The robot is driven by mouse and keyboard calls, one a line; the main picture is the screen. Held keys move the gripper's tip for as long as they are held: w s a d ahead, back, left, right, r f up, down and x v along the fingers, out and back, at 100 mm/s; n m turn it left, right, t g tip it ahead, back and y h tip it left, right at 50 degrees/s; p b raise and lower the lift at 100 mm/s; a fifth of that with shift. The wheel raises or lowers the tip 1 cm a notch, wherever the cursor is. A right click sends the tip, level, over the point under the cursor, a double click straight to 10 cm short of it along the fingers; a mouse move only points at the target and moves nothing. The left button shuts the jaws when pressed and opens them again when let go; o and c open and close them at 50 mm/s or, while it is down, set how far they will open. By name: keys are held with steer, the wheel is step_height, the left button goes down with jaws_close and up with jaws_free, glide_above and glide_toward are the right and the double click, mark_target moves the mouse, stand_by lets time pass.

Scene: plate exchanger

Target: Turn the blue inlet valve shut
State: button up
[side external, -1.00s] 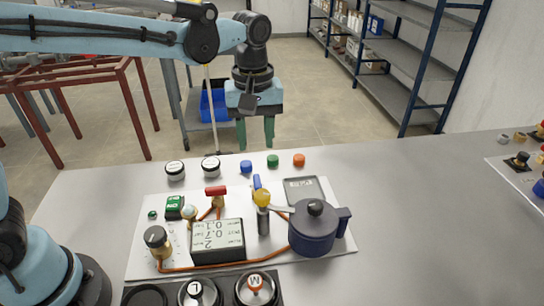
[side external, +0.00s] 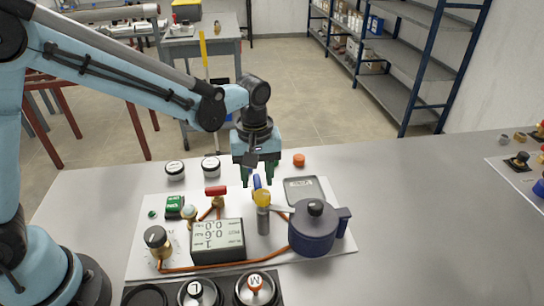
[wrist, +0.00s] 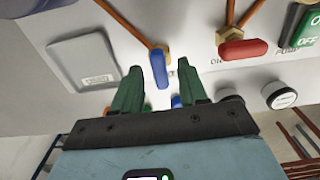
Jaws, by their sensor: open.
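The blue inlet valve handle (side external: 257,182) stands on the white board, just behind a yellow knob (side external: 262,198). In the wrist view the blue handle (wrist: 159,68) sits on a brass fitting joined to a copper pipe. My gripper (side external: 258,175) hangs fingers down right at the handle. In the wrist view its two green fingers (wrist: 158,68) are apart, and the blue handle shows in the gap between their tips. I cannot tell whether either finger touches it or how far down they reach beside it.
A red valve handle (side external: 215,190) stands to the left of the blue one. A display box (side external: 217,240), a dark blue pot (side external: 313,228) and a grey pad (side external: 301,190) are close by. An orange cap (side external: 299,160) lies behind.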

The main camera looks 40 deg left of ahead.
jaws_close()
stand_by(0.3)
steer(key=m, duration=0.4)
steer(key=shift+m, duration=0.4)
steer(key=m, duration=0.9)
steer(key=shift+m, duration=2)
